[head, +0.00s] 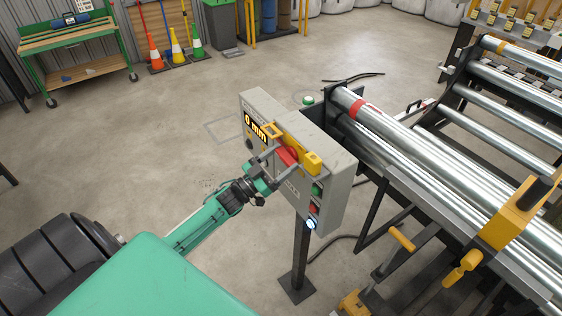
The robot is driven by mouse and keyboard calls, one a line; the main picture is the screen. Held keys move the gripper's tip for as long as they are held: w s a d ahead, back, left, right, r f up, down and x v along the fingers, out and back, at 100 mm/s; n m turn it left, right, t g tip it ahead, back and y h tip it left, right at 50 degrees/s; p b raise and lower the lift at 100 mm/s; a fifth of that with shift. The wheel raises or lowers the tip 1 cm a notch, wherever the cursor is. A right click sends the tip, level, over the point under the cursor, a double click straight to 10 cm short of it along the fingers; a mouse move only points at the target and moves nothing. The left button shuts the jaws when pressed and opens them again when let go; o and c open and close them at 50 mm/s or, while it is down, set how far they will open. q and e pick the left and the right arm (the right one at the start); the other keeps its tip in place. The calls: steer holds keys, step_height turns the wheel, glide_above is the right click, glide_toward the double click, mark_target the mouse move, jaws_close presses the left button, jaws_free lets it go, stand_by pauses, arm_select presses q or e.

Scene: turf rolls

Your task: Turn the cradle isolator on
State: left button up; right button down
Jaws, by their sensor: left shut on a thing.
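A grey control box (322,205) stands on a dark post near the middle of the view. On its face is the cradle isolator, a red handle (288,156) with a yellow bar (310,160) beside it. My left gripper (277,161) reaches in from the lower left and is shut on the red handle. The fingers partly cover the handle, so I cannot tell its exact turn position. My right gripper is not in view.
Green (318,189) and red (314,208) buttons and a lit white-blue button (311,224) sit lower on the box. A machine with long steel rollers (430,165) stands close on the right. A green workbench (75,44) and cones are far back. Floor to the left is clear.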

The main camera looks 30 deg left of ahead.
arm_select(q)
steer(key=m, duration=0.1)
steer(key=m+h+b, duration=0.1)
steer(key=m, duration=0.1)
steer(key=shift+f+m+g+h+b, duration=0.15)
steer(key=shift+m+g+h+b, duration=0.15)
steer(key=shift+g, duration=0.1)
steer(key=m+g+h+b, duration=0.1)
steer(key=m, duration=0.2)
steer(key=shift+m+g, duration=0.3)
steer(key=shift+m, duration=0.1)
steer(key=m+g+h+b, duration=0.1)
steer(key=m, duration=0.2)
steer(key=shift+a+m+b, duration=0.1)
steer(key=shift+m+b, duration=0.2)
steer(key=shift+b, duration=0.05)
steer(key=m+g+b, duration=0.1)
steer(key=m, duration=0.2)
steer(key=shift+g+h, duration=0.4)
steer(key=m+g, duration=0.1)
steer(key=m, duration=0.3)
steer(key=shift+r+m+g+b, duration=0.2)
steer(key=shift+m+g+b, duration=0.1)
steer(key=shift+m+g, duration=0.1)
steer(key=shift+m+g+y, duration=0.3)
steer(key=shift+m+y, duration=0.1)
steer(key=shift+m, duration=0.7)
steer(key=o, duration=1)
